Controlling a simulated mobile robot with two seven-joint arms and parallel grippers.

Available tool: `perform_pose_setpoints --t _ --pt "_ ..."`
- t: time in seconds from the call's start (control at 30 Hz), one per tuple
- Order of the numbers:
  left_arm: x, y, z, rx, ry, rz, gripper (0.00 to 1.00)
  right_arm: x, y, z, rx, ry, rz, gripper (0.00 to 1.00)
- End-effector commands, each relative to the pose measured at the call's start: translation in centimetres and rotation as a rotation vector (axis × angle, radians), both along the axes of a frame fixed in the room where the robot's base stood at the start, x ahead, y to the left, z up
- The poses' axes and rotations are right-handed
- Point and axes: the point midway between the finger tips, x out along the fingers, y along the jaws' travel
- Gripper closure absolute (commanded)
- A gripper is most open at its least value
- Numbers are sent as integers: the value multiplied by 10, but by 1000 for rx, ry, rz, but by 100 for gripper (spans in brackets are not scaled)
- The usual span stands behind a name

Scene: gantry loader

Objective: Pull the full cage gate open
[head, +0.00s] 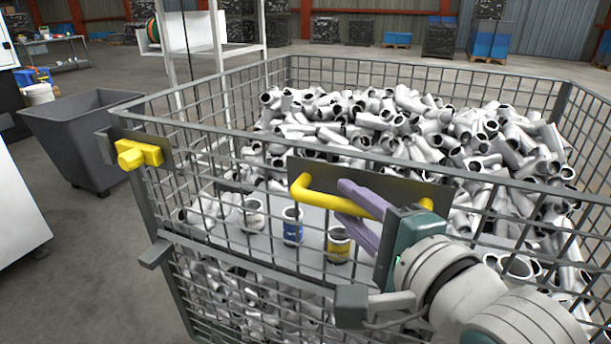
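The wire mesh cage (290,62) is full of pale grey pipe fittings (370,130). Its near side is a mesh gate (230,165) standing upright, in line with the cage front. A yellow bar handle (312,192) sits on a dark plate (410,187) at the gate's top. My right gripper (342,203) comes from the lower right, with one purple finger above the bar and one below. The fingers appear closed on it, with no clear gap; the palm hides the handle's right part. A yellow latch (140,153) sits on the left corner plate. My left gripper is out of view.
A grey bin (80,135) stands on the floor left of the cage. A white-framed stand (218,40) is behind the cage's left corner. A white cabinet (15,210) is at the far left edge. Floor between cabinet and cage is clear.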

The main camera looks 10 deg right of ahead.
Motion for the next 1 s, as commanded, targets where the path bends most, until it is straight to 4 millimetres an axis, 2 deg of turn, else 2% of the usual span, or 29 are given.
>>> perform_pose_setpoints --t 0.03,0.2,0.3,1.0 --pt "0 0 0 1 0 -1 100 0 0 0 0 0 0 73" --pt "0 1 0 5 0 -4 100 0 0 0 0 0 0 92" --pt "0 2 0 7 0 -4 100 0 0 0 0 0 0 100" --pt "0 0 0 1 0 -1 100 0 0 0 0 0 0 100"
